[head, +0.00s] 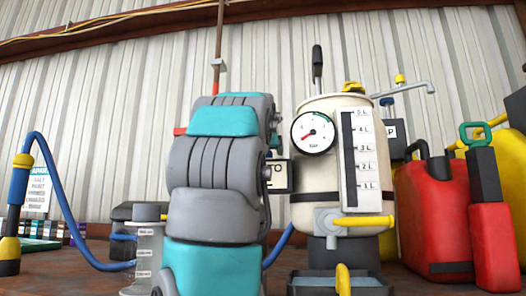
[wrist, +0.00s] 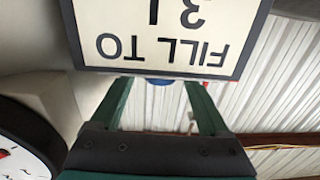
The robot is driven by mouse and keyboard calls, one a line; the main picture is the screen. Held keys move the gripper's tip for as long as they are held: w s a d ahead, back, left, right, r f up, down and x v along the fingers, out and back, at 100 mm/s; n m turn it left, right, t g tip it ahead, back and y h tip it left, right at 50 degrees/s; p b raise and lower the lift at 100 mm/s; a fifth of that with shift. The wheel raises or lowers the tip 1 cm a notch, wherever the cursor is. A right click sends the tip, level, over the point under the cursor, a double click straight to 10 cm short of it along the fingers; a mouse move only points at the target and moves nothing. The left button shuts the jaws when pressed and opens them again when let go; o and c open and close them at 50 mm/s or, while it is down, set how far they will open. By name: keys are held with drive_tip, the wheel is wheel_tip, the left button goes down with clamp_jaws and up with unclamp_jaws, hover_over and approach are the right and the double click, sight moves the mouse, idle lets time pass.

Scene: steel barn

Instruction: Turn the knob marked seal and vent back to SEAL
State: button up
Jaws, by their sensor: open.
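The cream tank (head: 338,110) stands right of my arm, with a round pressure gauge (head: 313,133) and a litre scale (head: 361,160) on its front. A yellow knob (head: 352,88) shows on its lid. I cannot read any SEAL or VENT marking, so I cannot tell whether this is the marked knob or where it points. My gripper (wrist: 158,85) is open in the wrist view, its two green fingers apart. A white "FILL TO 3 L" sign (wrist: 165,35) appears upside down at the fingertips; contact is unclear. My arm hides the gripper in the head view.
A black lever (head: 317,62) rises from the tank top. A yellow-handled tap (head: 362,221) sits above a tray (head: 300,282). Red cans (head: 433,210) crowd the right; a clear measuring jug (head: 149,255) and blue hose (head: 62,200) are left.

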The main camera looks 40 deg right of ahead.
drive_tip(key=v, duration=0.7)
drive_tip(key=shift+s+a+b, duration=0.2)
drive_tip(key=shift+a+b, duration=0.1)
drive_tip(key=shift+b, duration=0.05)
